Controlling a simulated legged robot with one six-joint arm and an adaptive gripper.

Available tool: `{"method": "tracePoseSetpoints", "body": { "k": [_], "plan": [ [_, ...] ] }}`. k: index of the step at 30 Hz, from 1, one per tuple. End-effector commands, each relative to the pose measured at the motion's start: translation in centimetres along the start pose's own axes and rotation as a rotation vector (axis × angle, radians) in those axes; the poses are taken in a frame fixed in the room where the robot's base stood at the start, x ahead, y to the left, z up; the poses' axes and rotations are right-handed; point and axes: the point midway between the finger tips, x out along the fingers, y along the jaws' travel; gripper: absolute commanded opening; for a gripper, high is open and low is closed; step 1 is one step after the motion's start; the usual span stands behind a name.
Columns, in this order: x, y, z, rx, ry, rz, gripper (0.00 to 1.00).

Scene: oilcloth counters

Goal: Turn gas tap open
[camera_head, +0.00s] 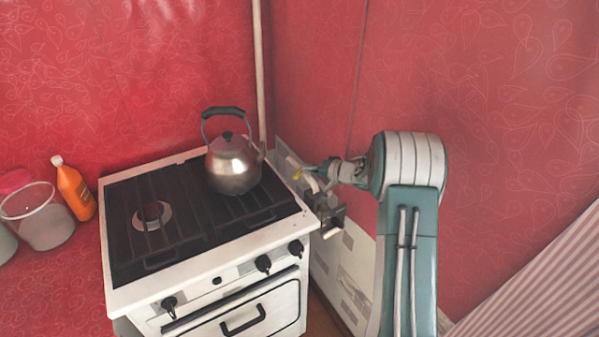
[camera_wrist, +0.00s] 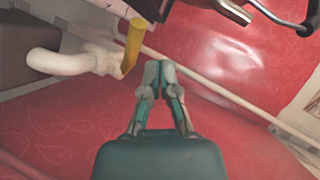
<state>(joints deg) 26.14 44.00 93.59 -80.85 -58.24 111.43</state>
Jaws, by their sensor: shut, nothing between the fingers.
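The gas tap's yellow lever (camera_wrist: 133,44) shows in the wrist view, left of and above my fingertips, beside a pale bent pipe (camera_wrist: 62,62). In the head view the yellow lever (camera_head: 297,175) is a small patch behind the stove's right rear corner. My gripper (camera_wrist: 159,68) is shut with its fingertips together and nothing between them. It sits to the right of the lever and appears apart from it. In the head view my gripper (camera_head: 308,168) reaches left toward the pipework, small and partly merged with it. The valve body is hard to make out.
A white stove (camera_head: 212,243) with a dark hob stands left of the tap. A metal kettle (camera_head: 233,165) sits at its rear right. A vertical white pipe (camera_head: 260,75) runs up the corner. An orange bottle (camera_head: 75,190) and a clear bucket (camera_head: 45,222) stand far left.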

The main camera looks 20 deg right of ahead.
Motion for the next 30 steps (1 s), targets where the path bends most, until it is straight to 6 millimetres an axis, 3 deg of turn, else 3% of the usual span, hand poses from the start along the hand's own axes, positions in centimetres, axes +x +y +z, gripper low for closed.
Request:
{"method": "tracePoseSetpoints", "body": {
  "k": [7,18,24,30],
  "plan": [
    [1.0,-3.2,-0.2,-0.454,-0.183,0.045,0.00],
    [0.8,-5.0,-1.4,-1.048,-0.461,0.114,0.00],
    [0.4,-5.3,-2.2,-1.234,-0.555,0.144,0.00],
    [1.2,-4.9,-2.0,-1.259,-0.570,0.148,0.00]
  ]
}}
